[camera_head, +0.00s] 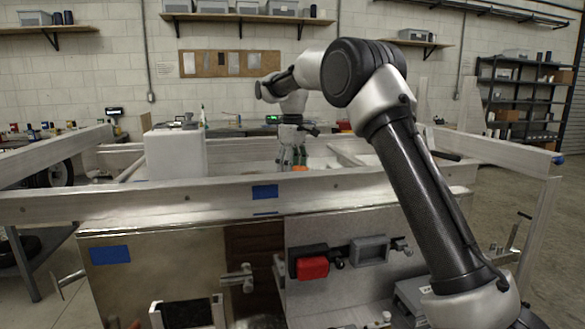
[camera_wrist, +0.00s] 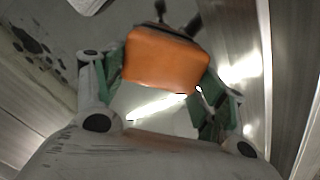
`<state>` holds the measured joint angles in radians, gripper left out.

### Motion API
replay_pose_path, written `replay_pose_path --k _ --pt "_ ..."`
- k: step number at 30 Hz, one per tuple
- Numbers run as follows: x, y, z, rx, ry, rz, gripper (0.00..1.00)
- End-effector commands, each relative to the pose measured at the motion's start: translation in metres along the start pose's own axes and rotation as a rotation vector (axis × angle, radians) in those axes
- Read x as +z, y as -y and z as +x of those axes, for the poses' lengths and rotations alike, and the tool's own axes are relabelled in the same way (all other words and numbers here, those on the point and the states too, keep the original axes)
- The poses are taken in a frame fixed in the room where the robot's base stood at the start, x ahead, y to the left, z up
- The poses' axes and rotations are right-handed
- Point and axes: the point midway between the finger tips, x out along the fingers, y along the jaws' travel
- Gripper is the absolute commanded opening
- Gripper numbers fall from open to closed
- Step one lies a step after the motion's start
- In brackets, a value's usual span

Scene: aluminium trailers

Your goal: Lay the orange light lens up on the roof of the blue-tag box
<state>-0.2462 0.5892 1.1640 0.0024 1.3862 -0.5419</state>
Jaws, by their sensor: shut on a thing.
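The orange light lens (camera_wrist: 165,60) is between the green-padded fingers of my gripper (camera_wrist: 162,92) in the wrist view, and the fingers are shut on it. In the head view my gripper (camera_head: 292,158) points down behind the near rail, with a small orange patch of the lens (camera_head: 299,168) low at its fingertips. A white box (camera_head: 175,153) stands to the left of my gripper, inside the trailer frame; no blue tag shows on its visible side. Blue tags show on the near rail (camera_head: 265,191) and on the metal side panel (camera_head: 110,254). Which is the blue-tag box I cannot tell.
The aluminium near rail (camera_head: 350,184) crosses in front of my gripper. A red light (camera_head: 312,267) and a grey fitting (camera_head: 369,250) are on the trailer's near side. Shelving (camera_head: 525,100) stands at the right. A workbench with small items lies behind the trailer.

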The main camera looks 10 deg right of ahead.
Motion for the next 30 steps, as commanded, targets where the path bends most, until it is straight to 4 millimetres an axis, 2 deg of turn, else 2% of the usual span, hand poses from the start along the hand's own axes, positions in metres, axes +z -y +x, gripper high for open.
replay_pose_path --k 11,12,15,26,30 --pt "0.0002 0.0001 0.0078 0.000 0.001 0.000 0.42" --pt "0.0002 0.0000 0.0077 0.000 0.001 0.000 0.77" --pt "0.0001 0.0000 0.0076 0.000 0.000 0.000 0.95" --pt "0.0000 0.0000 0.0075 0.000 0.001 0.000 0.96" --pt "-0.0005 -0.0003 0.0016 0.001 -0.001 0.000 0.96"
